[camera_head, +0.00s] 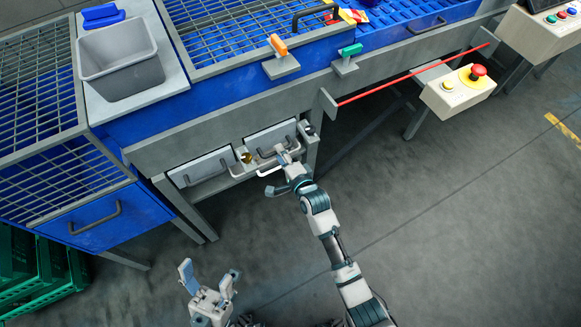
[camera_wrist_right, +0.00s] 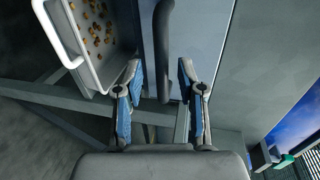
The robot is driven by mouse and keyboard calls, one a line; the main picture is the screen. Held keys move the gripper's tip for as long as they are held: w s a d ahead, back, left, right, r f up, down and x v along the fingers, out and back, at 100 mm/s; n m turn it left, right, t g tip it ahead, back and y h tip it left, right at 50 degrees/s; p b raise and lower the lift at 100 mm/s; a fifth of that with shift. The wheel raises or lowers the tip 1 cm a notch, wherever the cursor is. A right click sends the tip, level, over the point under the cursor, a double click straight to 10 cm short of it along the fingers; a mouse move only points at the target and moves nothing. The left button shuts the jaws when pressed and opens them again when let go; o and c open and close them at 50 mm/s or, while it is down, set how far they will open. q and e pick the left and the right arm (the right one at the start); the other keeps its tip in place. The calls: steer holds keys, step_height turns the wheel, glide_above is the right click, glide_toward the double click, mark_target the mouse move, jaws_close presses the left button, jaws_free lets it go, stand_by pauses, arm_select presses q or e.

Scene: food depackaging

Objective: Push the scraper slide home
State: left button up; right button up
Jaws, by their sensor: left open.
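Two light grey slide fronts with dark bar handles sit side by side in the machine's lower front, the left one (camera_head: 203,167) and the right one (camera_head: 268,139). I cannot tell by label which is the scraper slide. My right gripper (camera_head: 279,172) is at the right front. In the right wrist view its fingers (camera_wrist_right: 160,72) are apart, with the dark handle (camera_wrist_right: 163,45) of a grey front (camera_wrist_right: 203,40) between them; contact is not clear. My left gripper (camera_head: 207,278) is open and empty, low and away from the machine.
A white tray (camera_wrist_right: 87,78) with brown bits and a white handle sticks out beside the right gripper. A red rod (camera_head: 410,77) and an emergency stop box (camera_head: 458,92) are to the right. A grey bin (camera_head: 120,62) stands on top. Floor in front is clear.

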steer(key=v, duration=0.9)
steer(key=shift+s+a, duration=0.1)
